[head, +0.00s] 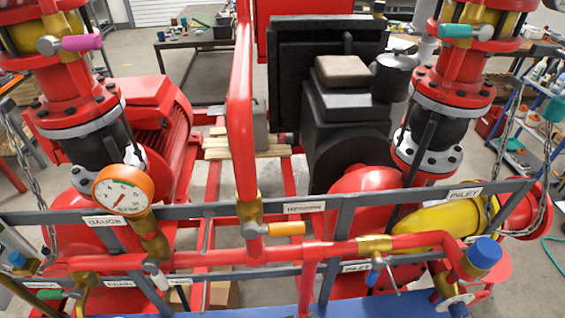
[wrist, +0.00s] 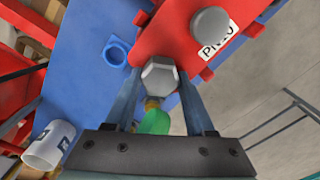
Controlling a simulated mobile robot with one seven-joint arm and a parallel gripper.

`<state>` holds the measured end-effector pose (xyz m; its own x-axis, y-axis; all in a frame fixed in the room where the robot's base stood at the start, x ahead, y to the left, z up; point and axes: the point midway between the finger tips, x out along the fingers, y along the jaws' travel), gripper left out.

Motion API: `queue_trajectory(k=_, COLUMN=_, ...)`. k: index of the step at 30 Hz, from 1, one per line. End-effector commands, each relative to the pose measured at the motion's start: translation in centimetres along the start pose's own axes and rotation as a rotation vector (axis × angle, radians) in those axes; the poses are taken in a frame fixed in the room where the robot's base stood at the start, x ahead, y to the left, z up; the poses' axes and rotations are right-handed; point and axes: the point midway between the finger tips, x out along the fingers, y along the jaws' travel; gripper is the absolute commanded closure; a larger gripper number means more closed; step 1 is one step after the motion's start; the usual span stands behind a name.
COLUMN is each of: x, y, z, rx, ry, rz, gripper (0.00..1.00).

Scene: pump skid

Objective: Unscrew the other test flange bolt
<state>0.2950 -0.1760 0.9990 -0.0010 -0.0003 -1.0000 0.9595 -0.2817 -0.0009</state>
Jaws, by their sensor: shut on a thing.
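In the wrist view, a grey hex-headed bolt (wrist: 158,72) sits at the corner of the red test flange (wrist: 172,38). My gripper (wrist: 160,84) is shut on this bolt, with one finger on each side of its head. A round grey stud or cap (wrist: 210,23) stands on the same flange beside a white "PN10" label (wrist: 219,40). How far the bolt is screwed in cannot be seen. My gripper and the flange cannot be made out in the head view.
A blue hexagonal ring (wrist: 117,52) lies on the blue surface (wrist: 90,30). A green handle (wrist: 155,121) shows between my fingers. A white cup-like container (wrist: 48,145) is at lower left. The head view shows red pipework, a gauge (head: 123,190) and a grey labelled rail (head: 350,205).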

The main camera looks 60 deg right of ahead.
Motion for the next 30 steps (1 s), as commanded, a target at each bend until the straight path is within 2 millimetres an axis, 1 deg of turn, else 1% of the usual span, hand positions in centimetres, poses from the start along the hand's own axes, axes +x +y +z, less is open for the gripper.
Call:
queue_trajectory(k=1, x=-0.40, y=0.03, z=-0.06, rx=-0.070, ry=0.000, rz=0.000, gripper=1.00)
queue_trajectory(k=18, x=-0.27, y=0.07, z=-0.03, rx=-0.855, ry=-0.001, rz=0.001, gripper=1.00)
queue_trajectory(k=21, x=-0.18, y=0.05, z=-0.02, rx=-0.966, ry=0.000, rz=0.000, gripper=1.00)
queue_trajectory(k=25, x=-0.08, y=0.07, z=0.02, rx=-1.038, ry=-0.002, rz=0.001, gripper=1.00)
queue_trajectory(k=30, x=-0.02, y=0.07, z=0.03, rx=-1.044, ry=-0.002, rz=0.002, gripper=1.00)
